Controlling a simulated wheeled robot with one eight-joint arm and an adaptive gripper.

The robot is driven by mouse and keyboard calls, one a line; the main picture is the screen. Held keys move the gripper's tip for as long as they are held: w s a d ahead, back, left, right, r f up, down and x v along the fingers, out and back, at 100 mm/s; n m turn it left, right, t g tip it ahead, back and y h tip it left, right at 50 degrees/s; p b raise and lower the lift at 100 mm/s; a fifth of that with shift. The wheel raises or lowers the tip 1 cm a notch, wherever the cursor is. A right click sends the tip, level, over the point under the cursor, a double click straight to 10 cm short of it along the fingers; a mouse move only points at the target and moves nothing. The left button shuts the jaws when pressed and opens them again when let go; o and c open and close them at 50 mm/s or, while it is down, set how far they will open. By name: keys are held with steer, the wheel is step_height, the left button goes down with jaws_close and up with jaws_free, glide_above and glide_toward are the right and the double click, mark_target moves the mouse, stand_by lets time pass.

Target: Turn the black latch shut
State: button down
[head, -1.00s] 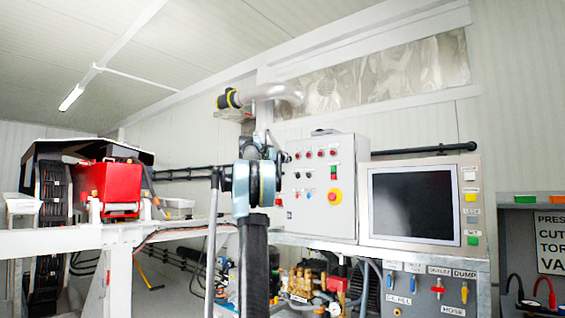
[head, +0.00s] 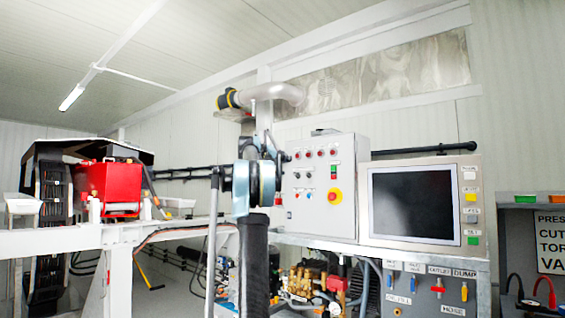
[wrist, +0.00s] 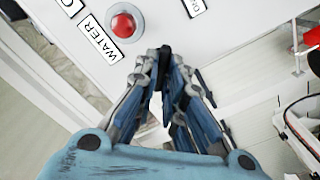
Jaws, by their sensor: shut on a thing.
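The grey control box (head: 318,188) with red buttons stands in the middle of the head view, and its white face (wrist: 150,18) fills the top of the wrist view. My gripper (wrist: 164,58) points at this face near its edge, right of and below a red button (wrist: 123,24). Its fingers are close together, shut around a small dark piece at the tips, which I take for the black latch. The fingers hide most of it, so its angle cannot be told. In the head view my arm hides most of the gripper (head: 281,156), at the box's left edge.
A monitor (head: 413,203) stands right of the box, above a panel with valve handles (head: 438,287). A pipe (head: 270,92) runs above. A red unit (head: 108,183) sits on the white frame at left. Hoses and brass fittings (head: 305,280) crowd below the box.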

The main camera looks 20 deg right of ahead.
steer(key=n, duration=0.8)
steer(key=shift+w+a+f+n, duration=0.2)
steer(key=shift+n, duration=0.2)
stand_by(0.4)
steer(key=c, duration=1.7)
jaws_free()
steer(key=shift+w+f, duration=0.1)
steer(key=shift+d, duration=0.1)
steer(key=v, duration=1.2)
